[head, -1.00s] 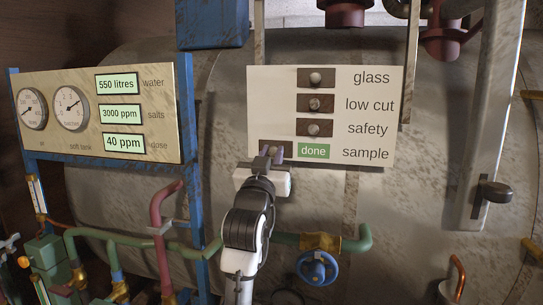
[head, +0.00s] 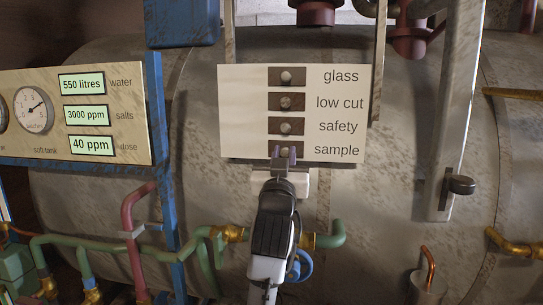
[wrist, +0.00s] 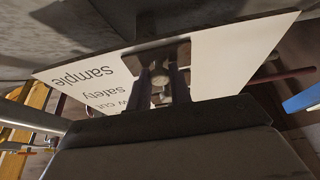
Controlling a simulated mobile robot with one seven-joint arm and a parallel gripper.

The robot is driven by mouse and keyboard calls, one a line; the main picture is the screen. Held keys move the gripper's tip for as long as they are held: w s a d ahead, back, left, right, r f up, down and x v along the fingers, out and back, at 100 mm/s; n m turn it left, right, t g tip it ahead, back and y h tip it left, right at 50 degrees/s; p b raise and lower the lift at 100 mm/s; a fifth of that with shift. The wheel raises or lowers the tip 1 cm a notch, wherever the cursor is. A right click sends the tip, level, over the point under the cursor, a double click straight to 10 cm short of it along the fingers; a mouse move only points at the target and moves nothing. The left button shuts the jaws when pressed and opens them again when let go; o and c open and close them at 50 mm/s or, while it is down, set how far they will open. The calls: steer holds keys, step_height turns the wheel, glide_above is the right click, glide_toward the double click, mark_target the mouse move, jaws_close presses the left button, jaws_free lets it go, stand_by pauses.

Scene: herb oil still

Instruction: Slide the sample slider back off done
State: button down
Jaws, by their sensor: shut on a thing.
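The sample slider (head: 286,149) is the lowest of the dark plates on the white board (head: 240,110), beside the word "sample". It lines up under the glass, low cut and safety sliders, and no green "done" shows in its row. My gripper (head: 284,154) is at the slider from below, shut on its round knob. In the wrist view the knob (wrist: 159,76) sits between the two fingers, with the dark plate behind it. My gripper's fingers hide part of the slider in the head view.
The glass (head: 286,77), low cut (head: 286,102) and safety (head: 286,126) sliders sit close above. A blue-framed gauge panel (head: 80,115) stands at left. Green pipes (head: 325,241) and a blue valve wheel (head: 303,265) lie below. A grey post with a black handle (head: 461,185) stands at right.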

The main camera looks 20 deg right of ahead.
steer(key=shift+s+d, duration=0.1)
steer(key=shift+d, duration=0.1)
steer(key=c, duration=1.3)
jaws_free()
steer(key=shift+d, duration=0.1)
steer(key=shift+o, duration=0.2)
steer(key=b+v, duration=0.4)
steer(key=v, duration=1)
